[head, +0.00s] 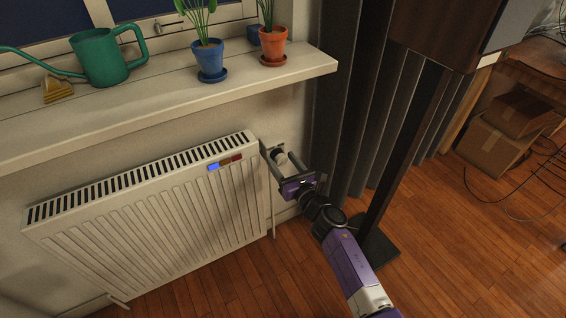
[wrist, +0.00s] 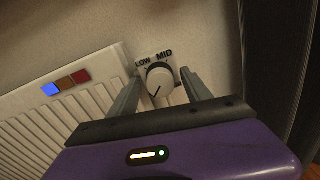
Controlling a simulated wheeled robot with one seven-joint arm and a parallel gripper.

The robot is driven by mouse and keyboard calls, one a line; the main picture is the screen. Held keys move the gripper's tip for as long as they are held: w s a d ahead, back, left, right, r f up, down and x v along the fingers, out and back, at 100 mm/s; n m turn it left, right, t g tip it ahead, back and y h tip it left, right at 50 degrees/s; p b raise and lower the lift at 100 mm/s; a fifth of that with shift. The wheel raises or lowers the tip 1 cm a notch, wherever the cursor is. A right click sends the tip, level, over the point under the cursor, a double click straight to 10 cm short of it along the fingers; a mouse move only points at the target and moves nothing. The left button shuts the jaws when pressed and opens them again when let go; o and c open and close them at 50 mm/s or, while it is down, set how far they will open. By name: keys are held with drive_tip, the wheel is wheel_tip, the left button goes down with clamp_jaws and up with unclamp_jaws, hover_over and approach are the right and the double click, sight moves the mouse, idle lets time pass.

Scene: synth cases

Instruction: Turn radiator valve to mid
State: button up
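The radiator valve is a white round knob (wrist: 160,80) on a wall plate marked LOW and MID, seen in the wrist view. In the head view the knob (head: 280,158) shows at the radiator's right end. My gripper (head: 284,152) is open, with one finger on each side of the knob. In the wrist view my gripper (wrist: 159,77) shows gaps between both fingers and the knob. Whether the fingertips reach past its face I cannot tell.
The white radiator (head: 150,220) has a blue lit square (head: 213,167) beside dim orange and red ones. A windowsill (head: 170,105) above bears a green watering can (head: 100,58) and potted plants. A dark curtain (head: 345,100) and a speaker stand (head: 405,140) are close on the right.

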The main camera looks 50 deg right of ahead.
clamp_jaws()
